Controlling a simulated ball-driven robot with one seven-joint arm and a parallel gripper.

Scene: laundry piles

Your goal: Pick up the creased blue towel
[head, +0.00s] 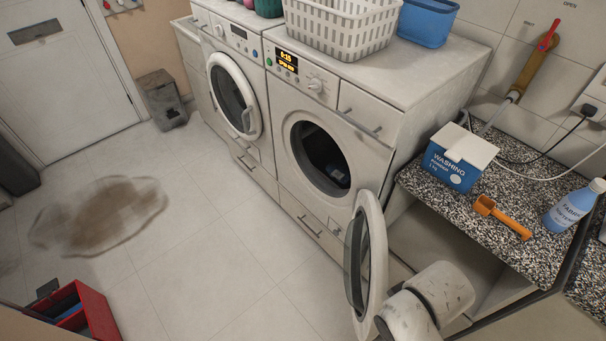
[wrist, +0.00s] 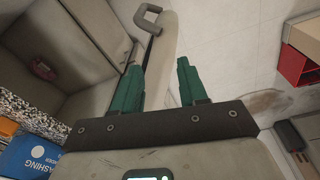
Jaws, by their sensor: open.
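I cannot make out a creased blue towel for certain. In the head view, a small dark bluish shape (head: 338,178) lies inside the open drum of the right washing machine (head: 363,135), too dim to identify. A pale edge with a grey handle (wrist: 148,20) lies beyond the fingertips. In the head view my arm is at the bottom right, by the open round door (head: 372,255), and the gripper is hidden.
A red box (head: 97,312) with something blue inside stands on the floor at lower left, near a brown-stained puddle (head: 105,212). A speckled counter (head: 443,201) holds a washing powder box (head: 455,162), an orange scoop (head: 500,216) and a bottle (head: 572,208). The middle floor is clear.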

